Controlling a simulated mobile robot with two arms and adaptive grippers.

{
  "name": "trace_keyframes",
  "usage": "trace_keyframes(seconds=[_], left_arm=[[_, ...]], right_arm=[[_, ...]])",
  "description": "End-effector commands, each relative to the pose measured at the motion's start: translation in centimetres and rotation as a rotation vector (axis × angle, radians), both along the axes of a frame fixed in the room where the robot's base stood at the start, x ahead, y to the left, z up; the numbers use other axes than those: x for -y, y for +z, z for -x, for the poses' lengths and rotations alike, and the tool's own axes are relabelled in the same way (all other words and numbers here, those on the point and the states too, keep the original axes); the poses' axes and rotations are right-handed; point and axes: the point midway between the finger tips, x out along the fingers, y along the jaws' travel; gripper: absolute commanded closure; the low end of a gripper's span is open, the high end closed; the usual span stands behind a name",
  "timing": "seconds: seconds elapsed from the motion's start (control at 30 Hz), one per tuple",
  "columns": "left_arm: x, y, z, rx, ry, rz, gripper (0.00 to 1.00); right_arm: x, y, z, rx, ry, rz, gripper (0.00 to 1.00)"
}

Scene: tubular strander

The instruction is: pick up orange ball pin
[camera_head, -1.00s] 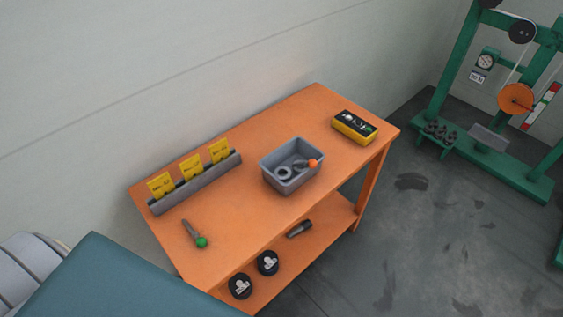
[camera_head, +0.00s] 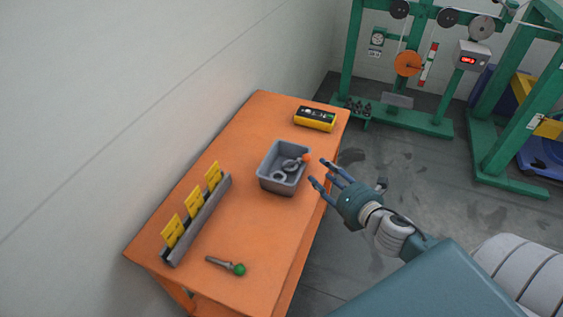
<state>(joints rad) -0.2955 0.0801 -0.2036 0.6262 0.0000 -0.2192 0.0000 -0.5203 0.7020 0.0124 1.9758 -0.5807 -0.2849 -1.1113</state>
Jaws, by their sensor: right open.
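The orange ball pin (camera_head: 306,158) is in the grey bin (camera_head: 264,179) on the orange table. Its orange ball end shows at the bin's right rim, and its shank lies down inside among grey metal parts. My right gripper (camera_head: 317,172) is open and empty, just right of the bin near the table's right edge. Its fingers point left toward the bin and are apart from the pin. My left gripper is not in view.
A green ball pin (camera_head: 239,269) lies at the table's near end. A grey rack with yellow cards (camera_head: 194,203) stands along the wall side. A yellow-black box (camera_head: 315,118) sits at the far end. Green machine frames (camera_head: 431,125) stand beyond. The table (camera_head: 240,220) is clear between bin and green pin.

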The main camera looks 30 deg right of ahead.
Motion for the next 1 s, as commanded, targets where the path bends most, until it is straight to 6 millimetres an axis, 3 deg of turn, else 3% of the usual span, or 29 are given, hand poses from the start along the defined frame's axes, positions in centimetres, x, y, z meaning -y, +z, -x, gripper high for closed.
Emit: trace_keyframes(seconds=[0.2, 0.47, 0.8, 1.0], left_arm=[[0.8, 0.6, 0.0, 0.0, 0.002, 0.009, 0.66], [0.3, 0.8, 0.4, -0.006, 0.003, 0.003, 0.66], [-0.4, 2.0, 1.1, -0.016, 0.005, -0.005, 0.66], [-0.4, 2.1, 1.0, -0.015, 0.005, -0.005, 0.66]], right_arm=[[0.1, -0.7, -3.2, 0.002, -0.002, -0.004, 0.59], [0.1, -1.3, -4.8, -0.001, -0.002, -0.005, 0.59], [0.3, -2.4, -8.8, 0.0, -0.003, -0.006, 0.59], [0.2, -2.7, -9.5, -0.001, -0.001, -0.005, 0.59]])
